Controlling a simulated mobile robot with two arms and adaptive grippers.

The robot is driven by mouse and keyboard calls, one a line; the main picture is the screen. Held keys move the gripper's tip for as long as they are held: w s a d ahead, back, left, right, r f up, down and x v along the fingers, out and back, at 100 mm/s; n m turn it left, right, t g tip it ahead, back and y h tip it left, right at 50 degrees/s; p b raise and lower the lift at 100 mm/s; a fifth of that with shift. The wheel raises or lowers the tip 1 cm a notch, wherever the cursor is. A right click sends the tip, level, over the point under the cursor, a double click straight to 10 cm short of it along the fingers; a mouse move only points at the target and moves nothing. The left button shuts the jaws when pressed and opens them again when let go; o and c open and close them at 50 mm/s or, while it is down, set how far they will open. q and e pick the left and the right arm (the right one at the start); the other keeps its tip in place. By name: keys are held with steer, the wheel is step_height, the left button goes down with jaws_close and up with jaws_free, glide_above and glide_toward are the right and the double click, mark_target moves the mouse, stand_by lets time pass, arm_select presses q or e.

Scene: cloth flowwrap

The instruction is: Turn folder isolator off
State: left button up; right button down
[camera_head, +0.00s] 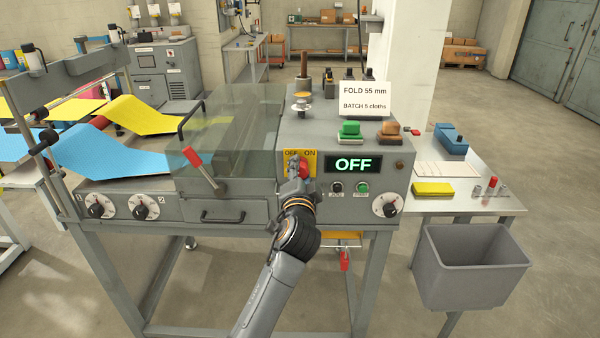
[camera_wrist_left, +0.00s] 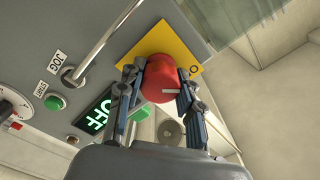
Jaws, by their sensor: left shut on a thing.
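The folder isolator is a red rotary knob (camera_head: 304,168) on a yellow plate (camera_head: 312,155) marked OFF and ON, on the front of the grey machine. In the left wrist view the round red knob (camera_wrist_left: 159,78) sits between the two fingers. My left gripper (camera_head: 297,180) is shut on the knob, its arm coming up from below. The gripper hides part of the knob and plate in the head view. The display (camera_head: 353,164) right of the plate reads OFF in green letters. My right gripper is not in view.
A JOG button (camera_head: 337,187), a green button (camera_head: 363,187) and a dial (camera_head: 386,204) lie right of my gripper. A red-handled lever (camera_head: 203,169) stands to the left. A grey bin (camera_head: 472,268) is at lower right.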

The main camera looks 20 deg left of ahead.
arm_select(q)
steer(key=o, duration=1.2)
steer(key=v, duration=1.2)
